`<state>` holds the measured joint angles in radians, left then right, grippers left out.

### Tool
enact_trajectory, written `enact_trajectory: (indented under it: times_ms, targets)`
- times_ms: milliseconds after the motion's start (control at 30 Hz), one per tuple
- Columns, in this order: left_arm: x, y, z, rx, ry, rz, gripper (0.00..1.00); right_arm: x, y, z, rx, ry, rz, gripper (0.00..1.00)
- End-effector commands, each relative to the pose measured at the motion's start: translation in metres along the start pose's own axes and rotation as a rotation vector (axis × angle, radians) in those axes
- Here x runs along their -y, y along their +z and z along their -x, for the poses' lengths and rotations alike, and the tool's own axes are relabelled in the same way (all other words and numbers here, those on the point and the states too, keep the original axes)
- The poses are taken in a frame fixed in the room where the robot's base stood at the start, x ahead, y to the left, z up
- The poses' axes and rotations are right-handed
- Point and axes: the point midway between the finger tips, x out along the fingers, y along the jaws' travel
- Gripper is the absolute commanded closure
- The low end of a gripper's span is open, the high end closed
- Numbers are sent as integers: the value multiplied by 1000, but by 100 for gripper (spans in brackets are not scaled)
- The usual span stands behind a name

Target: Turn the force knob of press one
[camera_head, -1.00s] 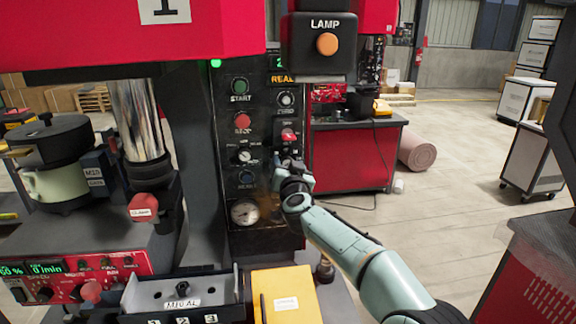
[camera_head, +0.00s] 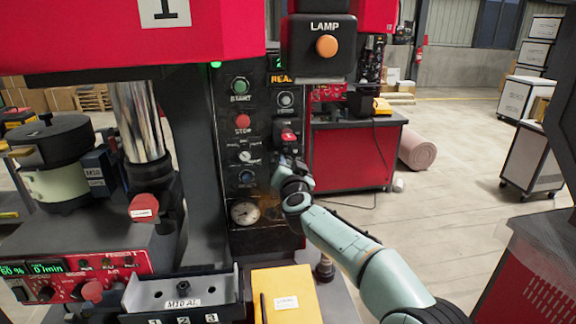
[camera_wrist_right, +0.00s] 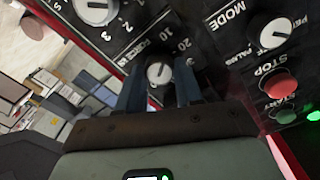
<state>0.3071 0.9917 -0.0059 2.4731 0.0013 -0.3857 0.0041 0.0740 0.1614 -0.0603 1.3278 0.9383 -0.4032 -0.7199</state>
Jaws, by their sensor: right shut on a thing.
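Press one carries a black control panel (camera_head: 262,205) with several buttons and knobs. My right gripper (camera_head: 284,160) is at the right side of this panel, just below a red switch (camera_head: 288,136). In the right wrist view, a round light-grey force knob (camera_wrist_right: 158,73) with a dark pointer line sits between the two blue fingers (camera_wrist_right: 160,88). The label beside it reads FORCE, with 10 and 20 on the scale. The fingers are shut on the knob. In the head view my gripper hides the knob. My left gripper is not in view.
A green start button (camera_head: 240,86) and a red stop button (camera_head: 243,121) are on the panel's left. A lamp box (camera_head: 322,47) overhangs the panel.

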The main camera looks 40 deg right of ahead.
Motion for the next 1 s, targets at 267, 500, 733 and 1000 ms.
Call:
enact_trajectory:
  times_ms: [267, 500, 733, 1000]
  targets:
    - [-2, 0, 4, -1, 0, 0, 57, 0, 0, 0, 8, 3, -253, 95]
    - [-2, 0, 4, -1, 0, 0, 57, -1, 0, 0, 15, 6, -482, 95]
    - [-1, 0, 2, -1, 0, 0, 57, -2, 0, 0, 21, 8, -700, 95]
    - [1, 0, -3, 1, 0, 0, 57, -2, 0, 0, 30, 11, -956, 95]
